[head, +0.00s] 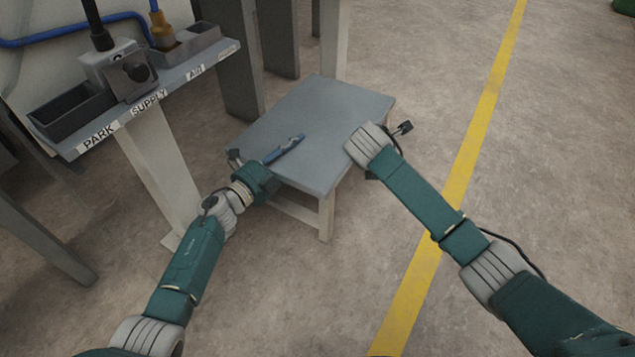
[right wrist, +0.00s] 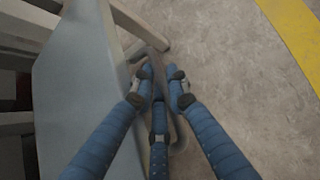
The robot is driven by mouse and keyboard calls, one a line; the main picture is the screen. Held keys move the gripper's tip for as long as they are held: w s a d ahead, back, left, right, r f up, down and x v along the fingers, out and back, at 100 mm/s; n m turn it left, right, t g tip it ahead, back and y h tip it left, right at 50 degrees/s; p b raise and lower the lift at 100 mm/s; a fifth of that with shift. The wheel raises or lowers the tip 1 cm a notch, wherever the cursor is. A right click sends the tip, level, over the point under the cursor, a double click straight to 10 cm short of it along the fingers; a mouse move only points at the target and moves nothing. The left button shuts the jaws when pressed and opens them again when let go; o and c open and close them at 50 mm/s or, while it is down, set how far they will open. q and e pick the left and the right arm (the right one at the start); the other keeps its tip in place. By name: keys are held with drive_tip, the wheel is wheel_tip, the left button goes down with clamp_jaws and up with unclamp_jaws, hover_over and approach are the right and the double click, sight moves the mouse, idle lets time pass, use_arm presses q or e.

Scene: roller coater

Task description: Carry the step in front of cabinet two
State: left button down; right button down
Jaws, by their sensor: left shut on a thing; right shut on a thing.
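The step (head: 322,118) is a low grey platform with pale legs, in the middle of the head view. My left gripper (head: 284,150) is at its near left edge, shut on the step, with a blue finger lying over the top. My right gripper (right wrist: 160,88) is at the step's right side, shut on its edge or a part there; the exact contact is hard to see. In the head view my right wrist hides most of that gripper. The step's top is bare and fills the left of the right wrist view (right wrist: 78,85).
A shelf (head: 140,104) labelled PARK, SUPPLY and AIR, with trays and fittings, stands to the left on a pale post (head: 160,175). Grey posts (head: 238,65) stand close behind the step. Open concrete floor and a yellow line (head: 463,180) lie to the right.

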use_arm(q)
drive_tip(key=c, duration=1.6)
unclamp_jaws()
use_arm(e)
drive_tip(key=c, duration=2)
unclamp_jaws()
drive_tip(key=shift+f, duration=0.1)
use_arm(q)
drive_tip(key=shift+o, duration=1.3)
drive_tip(key=shift+r, duration=0.15)
use_arm(e)
drive_tip(key=shift+o, duration=1.4)
use_arm(q)
drive_tip(key=o, duration=0.8)
drive_tip(key=shift+w+r, duration=0.1)
drive_tip(key=shift+r, duration=0.05)
drive_tip(key=v, duration=1.2)
drive_tip(key=shift+f, duration=0.4)
